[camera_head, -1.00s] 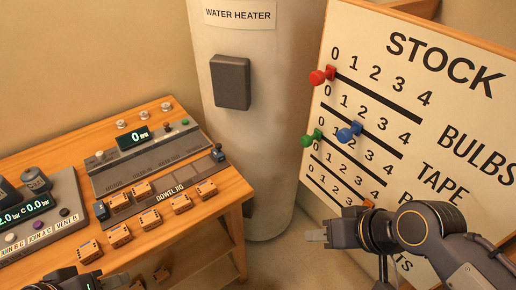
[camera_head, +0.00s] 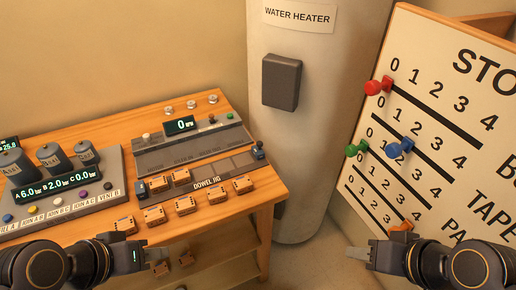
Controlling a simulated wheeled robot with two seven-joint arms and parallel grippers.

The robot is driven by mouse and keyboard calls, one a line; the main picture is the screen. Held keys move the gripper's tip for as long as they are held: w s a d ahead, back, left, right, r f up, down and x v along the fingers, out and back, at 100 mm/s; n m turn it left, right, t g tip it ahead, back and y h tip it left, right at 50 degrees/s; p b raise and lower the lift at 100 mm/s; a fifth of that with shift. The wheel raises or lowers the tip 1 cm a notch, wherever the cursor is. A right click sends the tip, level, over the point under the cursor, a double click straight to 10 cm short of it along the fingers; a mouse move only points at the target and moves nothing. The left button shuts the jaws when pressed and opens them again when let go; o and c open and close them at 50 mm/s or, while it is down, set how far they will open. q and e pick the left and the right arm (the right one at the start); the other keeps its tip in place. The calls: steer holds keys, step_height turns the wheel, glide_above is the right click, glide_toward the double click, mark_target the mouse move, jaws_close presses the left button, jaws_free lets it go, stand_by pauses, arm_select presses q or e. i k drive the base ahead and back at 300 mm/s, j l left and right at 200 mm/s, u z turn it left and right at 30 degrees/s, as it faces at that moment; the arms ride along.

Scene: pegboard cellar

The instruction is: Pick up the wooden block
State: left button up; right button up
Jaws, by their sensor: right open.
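Several small orange wooden blocks are on the wooden table. A row of them lies along its front edge, including one near the middle (camera_head: 186,205) and one at the right end (camera_head: 243,183). Two more sit on the left part of the grey dowel jig (camera_head: 222,166), one of them here (camera_head: 181,176). Which block the task means, I cannot tell. My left gripper (camera_head: 157,255) is in front of the table edge, below the row, with no block visibly held; its finger gap is unclear. My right gripper (camera_head: 360,253) is open and empty, before the stock board, away from the blocks.
A panel with a green display (camera_head: 180,125) stands behind the jig. More blocks lie on a lower shelf (camera_head: 215,245). The water heater (camera_head: 310,150) and stock board (camera_head: 440,130) stand to the right.

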mark_target(218, 195)
steer(key=u, duration=0.7)
steer(key=i+l+u, duration=0.1)
steer(key=u, duration=0.3)
steer(key=l+u, duration=0.2)
steer(key=u, duration=0.2)
steer(key=l+u, duration=0.2)
steer(key=u, duration=0.2)
steer(key=i, duration=0.05)
